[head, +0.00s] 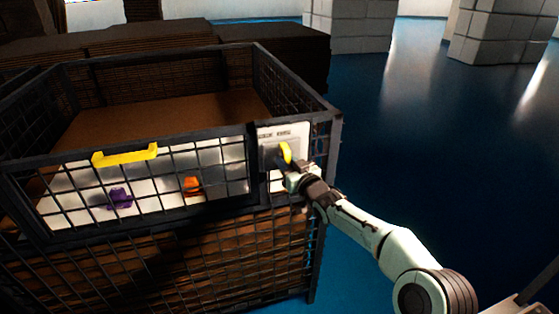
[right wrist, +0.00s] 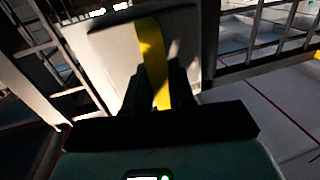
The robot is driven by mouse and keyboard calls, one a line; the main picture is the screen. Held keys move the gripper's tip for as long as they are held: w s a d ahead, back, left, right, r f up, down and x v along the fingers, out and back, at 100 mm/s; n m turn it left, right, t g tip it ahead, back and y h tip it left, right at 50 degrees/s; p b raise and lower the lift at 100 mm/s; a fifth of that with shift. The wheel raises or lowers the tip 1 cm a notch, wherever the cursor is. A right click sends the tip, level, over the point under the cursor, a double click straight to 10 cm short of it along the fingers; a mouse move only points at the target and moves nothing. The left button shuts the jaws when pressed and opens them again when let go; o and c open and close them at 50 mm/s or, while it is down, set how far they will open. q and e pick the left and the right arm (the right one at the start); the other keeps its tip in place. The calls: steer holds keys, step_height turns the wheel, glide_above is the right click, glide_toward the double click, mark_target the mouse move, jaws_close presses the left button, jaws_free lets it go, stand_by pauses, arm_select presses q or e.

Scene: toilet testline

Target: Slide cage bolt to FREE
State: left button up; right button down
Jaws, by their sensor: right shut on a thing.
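A dark wire mesh cage (head: 180,272) stands at the left and centre of the head view. A pale plate (head: 295,133) with small lettering, too small to read, is on its front near the right corner. A yellow bolt handle (head: 285,152) stands out from this plate. My right gripper (head: 288,168) is at the handle. In the right wrist view the yellow handle (right wrist: 154,62) runs down between the dark fingers of my right gripper (right wrist: 158,92), which are shut on it. The plate (right wrist: 112,58) shows behind it. My left gripper is not in view.
A yellow handle bar (head: 125,155) is on the mesh front panel. Behind that panel are a purple object (head: 119,199) and an orange object (head: 191,186). Brown stacks (head: 270,45) stand behind the cage. Blue floor (head: 425,140) at the right is open, with block pillars (head: 350,28) beyond.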

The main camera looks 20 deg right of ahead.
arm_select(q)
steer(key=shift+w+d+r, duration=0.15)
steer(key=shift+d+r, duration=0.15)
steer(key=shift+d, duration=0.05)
arm_select(e)
steer(key=shift+d, duration=0.7)
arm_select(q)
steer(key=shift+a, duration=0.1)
arm_select(e)
steer(key=c, duration=1.1)
jaws_free()
steer(key=shift+d, duration=0.1)
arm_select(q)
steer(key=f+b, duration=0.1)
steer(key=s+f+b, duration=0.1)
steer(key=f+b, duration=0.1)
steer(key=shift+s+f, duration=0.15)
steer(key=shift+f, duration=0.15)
arm_select(e)
steer(key=v, duration=1.3)
steer(key=shift+s, duration=0.2)
